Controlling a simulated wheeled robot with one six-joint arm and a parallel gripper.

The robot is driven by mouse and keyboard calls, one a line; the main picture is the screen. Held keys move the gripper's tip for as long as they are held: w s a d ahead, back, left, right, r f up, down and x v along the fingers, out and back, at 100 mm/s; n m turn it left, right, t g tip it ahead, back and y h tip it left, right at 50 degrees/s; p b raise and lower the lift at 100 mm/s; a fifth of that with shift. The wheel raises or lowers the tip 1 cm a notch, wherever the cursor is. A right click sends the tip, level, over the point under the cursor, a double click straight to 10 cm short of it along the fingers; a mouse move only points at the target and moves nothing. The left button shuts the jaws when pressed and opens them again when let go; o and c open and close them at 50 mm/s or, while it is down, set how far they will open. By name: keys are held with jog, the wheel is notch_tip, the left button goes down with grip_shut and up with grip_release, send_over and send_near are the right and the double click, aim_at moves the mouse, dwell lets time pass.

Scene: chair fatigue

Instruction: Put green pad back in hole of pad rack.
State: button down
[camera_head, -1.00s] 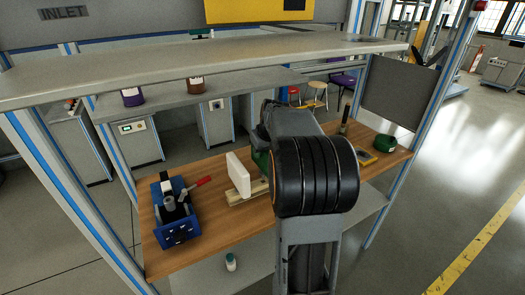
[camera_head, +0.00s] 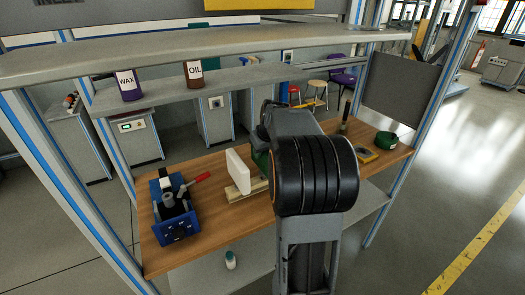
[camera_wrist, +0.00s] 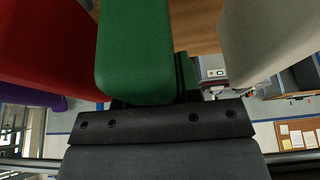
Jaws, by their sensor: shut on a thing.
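The green pad (camera_wrist: 137,50) stands in the middle of the wrist view, with its near end close against my gripper (camera_wrist: 150,102), which is shut on it. The fingertips are largely hidden by the pad. A red pad (camera_wrist: 45,45) is to its left and a white pad (camera_wrist: 268,40) to its right. In the head view the white pad (camera_head: 238,171) stands upright on the wooden pad rack (camera_head: 247,190). Only a sliver of green (camera_head: 261,158) shows beside my arm there. The hole for the green pad and the pad's lower end are hidden.
A green roll (camera_head: 386,140) and a yellow tool (camera_head: 366,155) lie at the right. A shelf (camera_head: 210,55) crosses above. A purple pad (camera_wrist: 48,103) shows beyond the red one.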

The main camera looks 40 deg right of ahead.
jog(key=shift+f+b, duration=0.8)
jog(key=shift+f, duration=0.25)
jog(key=c, duration=0.7)
grip_release()
jog(key=v, duration=1.4)
jog(key=shift+f, duration=0.1)
jog(key=shift+n+g+y, duration=0.3)
jog(key=shift+n+g, duration=0.1)
jog(key=shift+n, duration=0.4)
jog(key=s+a+f, duration=0.4)
jog(key=a+f, duration=0.1)
jog(key=a, duration=0.2)
jog(key=s+a+f, duration=0.4)
jog(key=a+f, duration=0.1)
jog(key=a, duration=0.3)
jog(key=s+a+f, duration=0.5)
jog(key=a, duration=0.3)
